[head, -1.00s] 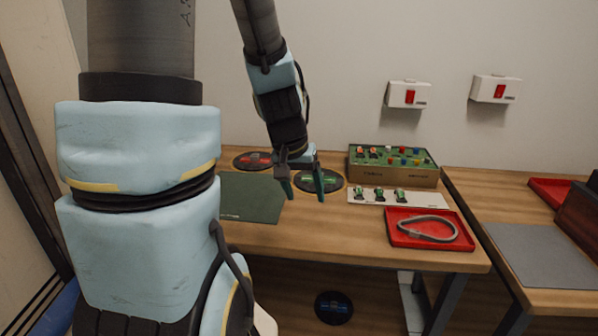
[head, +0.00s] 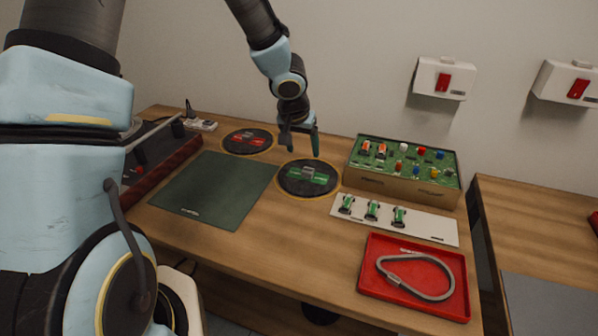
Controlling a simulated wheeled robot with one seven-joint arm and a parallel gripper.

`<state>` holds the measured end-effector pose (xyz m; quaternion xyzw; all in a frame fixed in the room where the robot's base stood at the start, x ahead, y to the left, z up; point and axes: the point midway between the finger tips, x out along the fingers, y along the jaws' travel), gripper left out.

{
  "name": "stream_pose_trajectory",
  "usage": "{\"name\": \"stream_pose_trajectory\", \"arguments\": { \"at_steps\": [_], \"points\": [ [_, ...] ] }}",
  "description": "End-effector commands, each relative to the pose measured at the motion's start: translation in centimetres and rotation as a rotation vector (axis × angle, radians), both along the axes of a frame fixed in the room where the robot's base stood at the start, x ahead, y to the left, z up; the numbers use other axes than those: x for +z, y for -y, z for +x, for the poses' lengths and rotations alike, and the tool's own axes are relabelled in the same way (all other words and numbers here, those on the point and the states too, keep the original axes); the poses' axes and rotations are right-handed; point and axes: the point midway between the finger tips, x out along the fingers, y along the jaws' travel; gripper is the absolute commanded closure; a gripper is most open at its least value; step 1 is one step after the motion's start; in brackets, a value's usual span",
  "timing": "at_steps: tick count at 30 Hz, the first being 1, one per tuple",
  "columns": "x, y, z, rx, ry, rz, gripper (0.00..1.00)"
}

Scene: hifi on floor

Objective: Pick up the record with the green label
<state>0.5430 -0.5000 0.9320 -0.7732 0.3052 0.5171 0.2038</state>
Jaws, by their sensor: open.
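The record with the green label (head: 291,184) lies flat on the wooden table, a black disc with a grey piece at its centre. A second record with a red label (head: 234,145) lies to its left and farther back. My gripper (head: 299,150) is open and empty, with its fingers pointing down above the far edge of the green-label record. The fingers look apart from the record, though the exact height is hard to tell.
A green mat (head: 215,188) lies left of the record. A box with coloured parts (head: 400,187), a white strip with several small green parts (head: 425,226) and a red tray (head: 372,292) holding a grey loop (head: 412,291) stand to the right. White wall boxes (head: 443,78) hang behind.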

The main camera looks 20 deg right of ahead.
Motion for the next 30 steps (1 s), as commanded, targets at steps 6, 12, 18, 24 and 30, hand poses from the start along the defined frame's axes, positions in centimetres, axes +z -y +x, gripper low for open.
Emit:
{"name": "stream_pose_trajectory", "arguments": {
  "at_steps": [6, 12, 18, 24, 30],
  "points": [
    [-3.6, 0.9, 0.9, -0.001, 0.000, 0.001, 0.25],
    [-4.5, 1.2, 1.3, 0.000, 0.001, 0.000, 0.25],
    [-6.8, 2.1, 1.6, -0.001, 0.001, 0.001, 0.25],
    [-8.8, 2.6, 2.3, 0.001, 0.001, 0.001, 0.25],
    [-9.0, 2.7, 2.4, 0.001, 0.001, 0.000, 0.25]
  ]
}}
